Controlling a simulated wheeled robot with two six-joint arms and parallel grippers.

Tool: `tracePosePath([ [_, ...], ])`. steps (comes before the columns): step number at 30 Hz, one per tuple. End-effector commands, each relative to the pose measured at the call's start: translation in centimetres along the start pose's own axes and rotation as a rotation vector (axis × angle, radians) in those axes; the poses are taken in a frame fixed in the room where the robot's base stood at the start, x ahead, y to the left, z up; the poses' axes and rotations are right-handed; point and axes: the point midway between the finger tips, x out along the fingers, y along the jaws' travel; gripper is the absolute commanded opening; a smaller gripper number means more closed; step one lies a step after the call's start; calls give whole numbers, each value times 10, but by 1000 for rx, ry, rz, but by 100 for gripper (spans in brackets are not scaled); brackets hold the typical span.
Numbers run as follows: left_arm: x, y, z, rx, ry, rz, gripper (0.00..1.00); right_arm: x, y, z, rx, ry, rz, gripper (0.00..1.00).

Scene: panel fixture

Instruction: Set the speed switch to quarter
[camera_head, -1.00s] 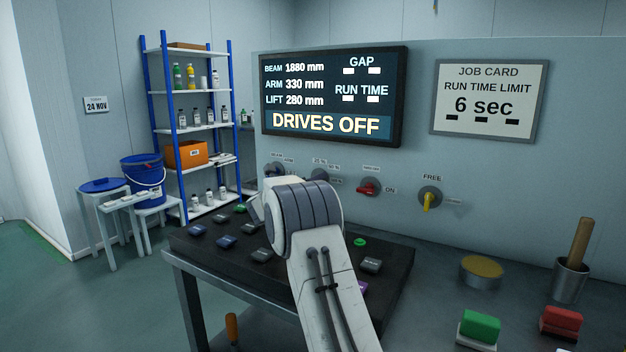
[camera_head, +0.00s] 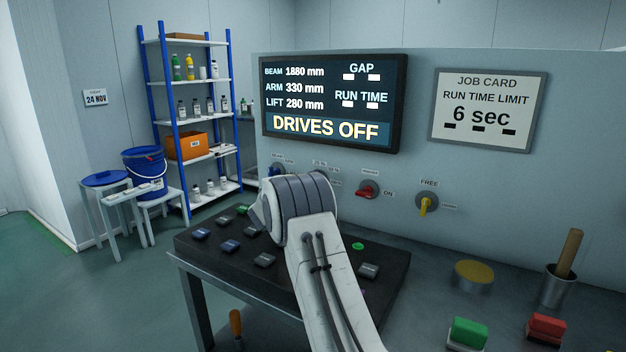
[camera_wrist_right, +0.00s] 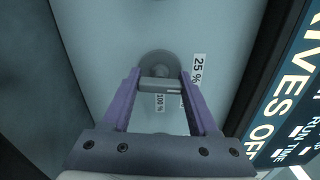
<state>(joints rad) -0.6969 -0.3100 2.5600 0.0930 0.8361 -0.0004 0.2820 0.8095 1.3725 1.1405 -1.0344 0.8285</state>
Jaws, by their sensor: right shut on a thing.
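The speed switch shows in the right wrist view as a round grey dial (camera_wrist_right: 158,64) with a bar handle (camera_wrist_right: 160,86). A 25 % label (camera_wrist_right: 198,69) stands to its right, a 100 % label (camera_wrist_right: 160,103) below it, and another label is partly hidden by a finger. My right gripper (camera_wrist_right: 161,84) is shut on the handle, a purple finger on each side. Which label the handle points to is not clear. In the head view my right arm covers the dial; only some small labels show above it. My left gripper is not in view.
The wall screen (camera_head: 330,100) reads DRIVES OFF. A red switch (camera_head: 368,190) and a yellow switch (camera_head: 426,203) sit to the right on the panel, and another switch (camera_head: 277,169) to the left. A dark console (camera_head: 215,232) with several buttons lies below my arm.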

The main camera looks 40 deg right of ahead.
Motion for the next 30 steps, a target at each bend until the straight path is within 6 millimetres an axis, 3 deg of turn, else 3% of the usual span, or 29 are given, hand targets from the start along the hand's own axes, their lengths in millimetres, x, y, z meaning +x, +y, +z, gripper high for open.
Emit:
tracePosePath([
  [9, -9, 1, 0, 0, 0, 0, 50, -1, 2, 1, -101, -1, 2, 4],
  [24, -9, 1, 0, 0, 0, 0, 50, -2, 3, 1, -118, -3, 3, 4],
  [25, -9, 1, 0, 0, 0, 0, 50, -2, 3, 1, -118, -3, 3, 72],
  [27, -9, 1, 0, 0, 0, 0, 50, -1, 2, 1, -117, -3, 2, 90],
  [30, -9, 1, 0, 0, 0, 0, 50, -1, 2, 1, -115, -2, 2, 90],
])
